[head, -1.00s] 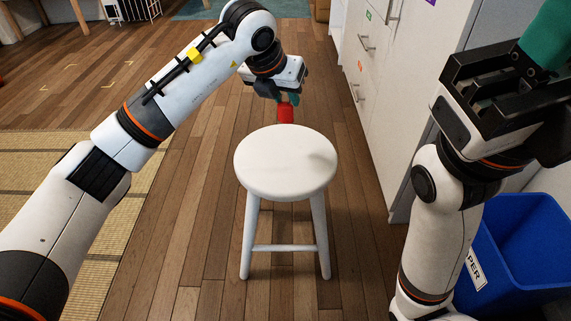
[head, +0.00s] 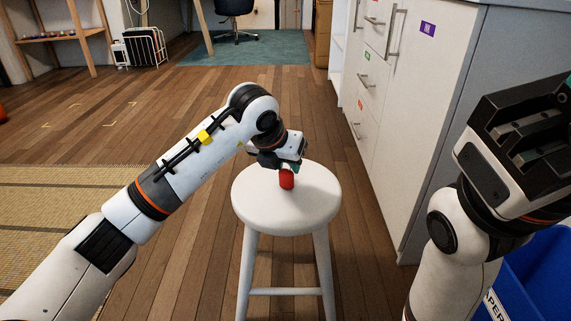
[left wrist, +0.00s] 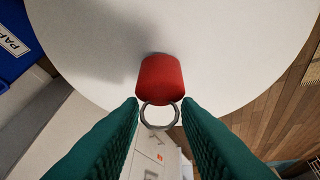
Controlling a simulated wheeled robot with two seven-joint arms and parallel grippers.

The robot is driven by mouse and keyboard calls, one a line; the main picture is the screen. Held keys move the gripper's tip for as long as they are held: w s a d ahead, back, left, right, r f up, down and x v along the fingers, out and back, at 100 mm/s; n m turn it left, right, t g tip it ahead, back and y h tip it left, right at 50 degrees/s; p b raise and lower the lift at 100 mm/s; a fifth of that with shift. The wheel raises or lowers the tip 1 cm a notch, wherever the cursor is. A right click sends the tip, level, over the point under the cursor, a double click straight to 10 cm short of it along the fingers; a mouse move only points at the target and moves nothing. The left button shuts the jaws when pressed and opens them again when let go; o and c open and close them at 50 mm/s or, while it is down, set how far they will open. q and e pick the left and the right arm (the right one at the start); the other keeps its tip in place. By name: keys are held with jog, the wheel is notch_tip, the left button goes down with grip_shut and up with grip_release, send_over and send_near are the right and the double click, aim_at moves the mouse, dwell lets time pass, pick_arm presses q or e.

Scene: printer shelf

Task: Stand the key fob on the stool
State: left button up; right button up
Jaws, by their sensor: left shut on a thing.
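The red key fob (head: 287,181) hangs upright below my left gripper (head: 291,166), over the seat of the white round stool (head: 270,212). In the left wrist view the fob (left wrist: 160,79) points away from me. Its grey metal ring (left wrist: 159,117) is between the green fingertips of my left gripper (left wrist: 160,108), which is shut on it. The fob's lower end is at or very near the seat; I cannot tell if it touches. My right gripper (head: 530,130) is raised at the right edge, partly cut off, and its jaw opening is unclear.
White drawer cabinets (head: 398,110) stand right of the stool. A blue paper bin (head: 540,275) is at the lower right, below my right arm. A straw mat (head: 50,210) lies on the left. The rest of the seat is clear, and wooden floor is open behind the stool.

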pick_arm(q)
jog(key=o, duration=1.1)
